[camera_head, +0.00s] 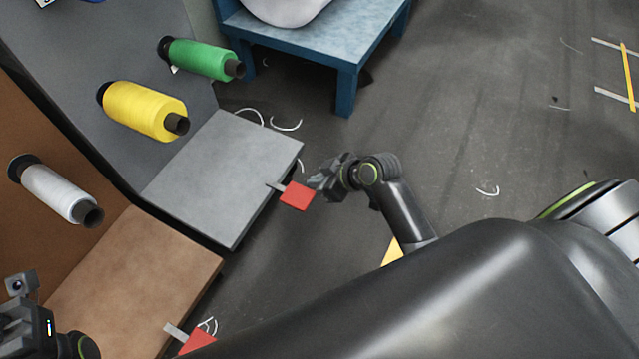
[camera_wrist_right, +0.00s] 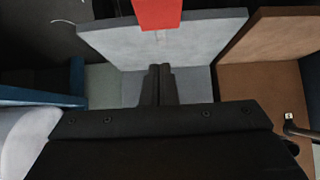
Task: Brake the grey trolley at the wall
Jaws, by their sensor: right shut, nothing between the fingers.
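The grey trolley has a flat deck (camera_head: 225,175) and an upright panel (camera_head: 120,45) bearing a yellow spool (camera_head: 145,110) and a green spool (camera_head: 203,60). A red pedal (camera_head: 296,195) on a short metal arm sticks out from the deck's right edge. My right gripper (camera_head: 318,183) is shut and empty, close beside the pedal's right end; I cannot tell whether they touch. In the right wrist view, its closed fingers (camera_wrist_right: 159,72) show below the red pedal (camera_wrist_right: 157,13). My left arm's wrist (camera_head: 25,315) shows at the lower left; its fingers cannot be made out.
A brown trolley (camera_head: 135,275) with a white spool (camera_head: 58,193) and its own red pedal (camera_head: 197,343) stands close beside the grey one. A blue stool (camera_head: 345,75) bearing a pale object (camera_head: 283,8) is at the top.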

